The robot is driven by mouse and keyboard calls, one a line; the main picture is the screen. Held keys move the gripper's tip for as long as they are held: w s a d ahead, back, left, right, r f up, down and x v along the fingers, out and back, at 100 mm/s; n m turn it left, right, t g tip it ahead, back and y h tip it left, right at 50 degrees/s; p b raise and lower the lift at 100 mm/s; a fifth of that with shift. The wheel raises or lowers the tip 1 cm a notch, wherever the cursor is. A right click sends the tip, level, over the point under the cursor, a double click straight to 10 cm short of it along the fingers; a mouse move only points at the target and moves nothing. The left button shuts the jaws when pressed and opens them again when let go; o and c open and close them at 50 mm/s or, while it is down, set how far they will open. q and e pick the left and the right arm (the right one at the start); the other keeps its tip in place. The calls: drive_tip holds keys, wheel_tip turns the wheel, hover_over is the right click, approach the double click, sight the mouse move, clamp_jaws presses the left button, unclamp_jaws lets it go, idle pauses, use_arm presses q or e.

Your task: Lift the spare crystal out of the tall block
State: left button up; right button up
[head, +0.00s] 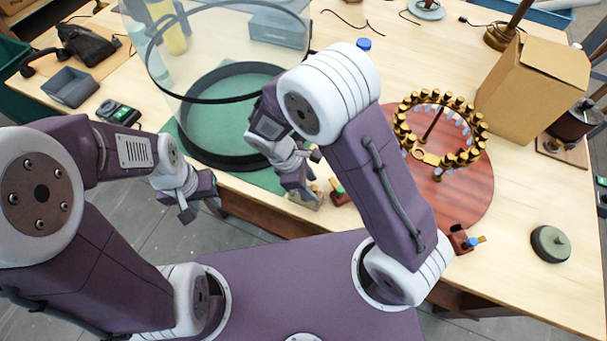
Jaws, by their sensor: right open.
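My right gripper (306,196) is open and points down at the table's front edge, over a small pale wooden block (305,203) that it partly hides. Just right of it stands a small dark red block (339,198) with a green piece (337,185) on top. Another red-brown block (459,238) with a blue-tipped piece (474,241) stands farther right, by the round red mat. I cannot tell which block is the tall one or make out the spare crystal. My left gripper (201,210) hangs open and empty in front of the table, away from the blocks.
A ring of brass cups with hanging crystals (402,133) stands on the round red mat (468,193). A cardboard box (530,90) is behind it. A large clear cylinder with a black-rimmed base (190,160) stands left of my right gripper.

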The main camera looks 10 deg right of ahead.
drive_tip(key=shift+d+f, duration=0.1)
drive_tip(key=shift+f, duration=0.25)
drive_tip(key=shift+d+f, duration=0.2)
drive_tip(key=shift+d, duration=0.1)
drive_tip(key=shift+a, duration=0.1)
clamp_jaws()
wheel_tip(320, 180, up, 10)
drive_tip(key=p, duration=0.9)
drive_tip(key=shift+p, duration=0.4)
